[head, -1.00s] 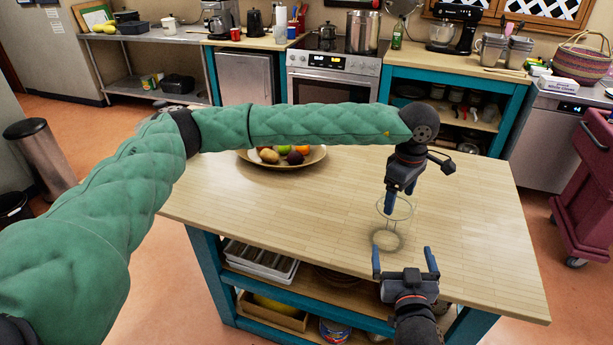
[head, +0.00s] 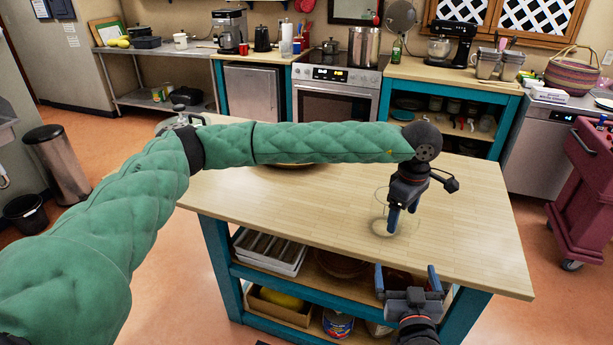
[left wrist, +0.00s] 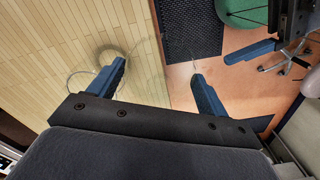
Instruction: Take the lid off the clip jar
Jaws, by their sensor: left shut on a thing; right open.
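The clip jar (head: 379,212) is clear glass and hard to make out. A thin curved line shows beside the left finger. My right gripper (head: 406,273) is open and empty, just in front of the table edge; it also shows in the left wrist view (left wrist: 275,45).
The wooden table (head: 470,225) is mostly bare. A bowl (head: 285,166) is mostly hidden behind my left arm. Shelves below hold a white tray (head: 270,252) and a tin (head: 338,325). A maroon cart (head: 585,195) stands at the right.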

